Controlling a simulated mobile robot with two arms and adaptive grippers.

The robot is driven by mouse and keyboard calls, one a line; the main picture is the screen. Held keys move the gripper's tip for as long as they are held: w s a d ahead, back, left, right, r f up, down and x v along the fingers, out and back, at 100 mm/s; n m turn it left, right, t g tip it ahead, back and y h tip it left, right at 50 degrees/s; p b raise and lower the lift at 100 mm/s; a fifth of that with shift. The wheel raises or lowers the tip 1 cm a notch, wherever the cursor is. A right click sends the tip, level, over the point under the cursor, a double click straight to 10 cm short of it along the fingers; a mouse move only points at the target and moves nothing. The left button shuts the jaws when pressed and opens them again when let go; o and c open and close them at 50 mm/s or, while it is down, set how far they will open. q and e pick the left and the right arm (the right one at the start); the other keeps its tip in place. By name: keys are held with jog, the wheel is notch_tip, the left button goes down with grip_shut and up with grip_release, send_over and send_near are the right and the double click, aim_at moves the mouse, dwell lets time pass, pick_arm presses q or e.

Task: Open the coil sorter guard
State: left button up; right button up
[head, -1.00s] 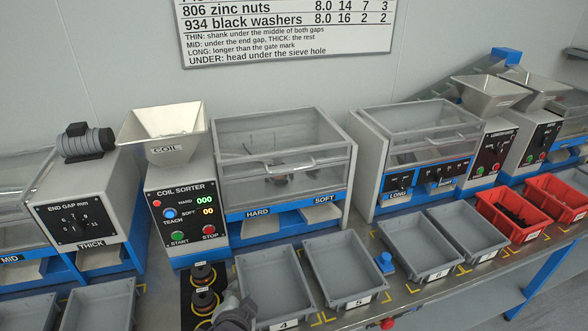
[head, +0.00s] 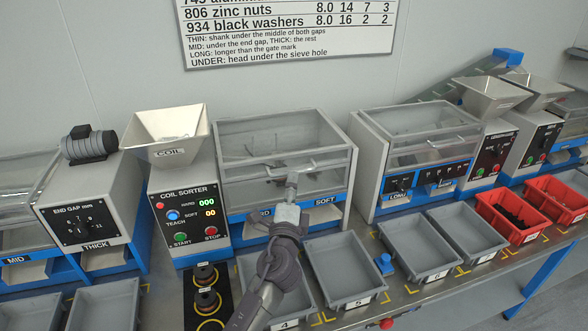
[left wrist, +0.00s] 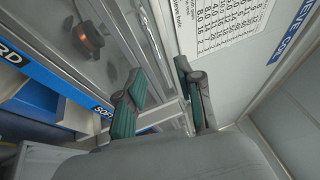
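The coil sorter (head: 189,215) has a control panel with green readouts, a coil hopper on top and a clear grey-framed guard (head: 240,150) to its right. The guard is down over the HARD and SOFT chutes. Its front handle (head: 306,168) is partly hidden behind my left gripper (head: 292,180). My left gripper is in front of the guard at handle height. In the left wrist view its two green-padded fingers (left wrist: 160,88) are apart, with the guard's clear panel and frame close by. Contact with the handle cannot be told. My right gripper is not in view.
Grey trays (head: 335,262) line the bench in front of the sorter. A second guarded machine (head: 420,140) stands to the right, with red bins (head: 512,215) beyond. The end gap machine (head: 78,215) stands at left. A sign (head: 290,30) hangs on the wall behind.

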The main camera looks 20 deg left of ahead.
aim_at(279, 151)
pick_arm(q)
jog(key=x, duration=0.5)
jog(key=shift+s, duration=0.1)
grip_shut()
